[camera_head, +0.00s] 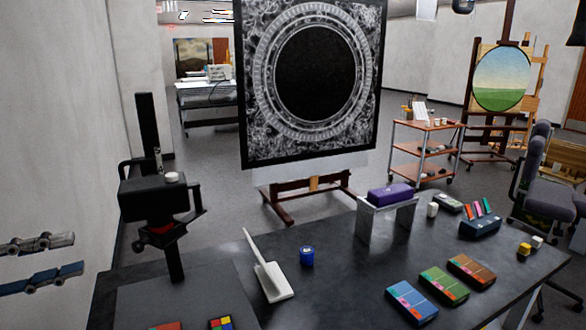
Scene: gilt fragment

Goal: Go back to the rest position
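My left gripper (76,254) comes in at the left edge of the head view, in front of the pale wall. Its two fingers point right and stand apart, with only wall showing between them. It is open and empty, left of the dark table (340,290) and touching nothing that I can see. My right gripper and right arm are not in view.
A black stand (150,195) rises at the table's left. A white angled holder (268,278), a blue jar (306,256), a purple case (391,194) on a riser and several coloured boxes (444,285) are on the table. A framed black panel (312,82) stands behind.

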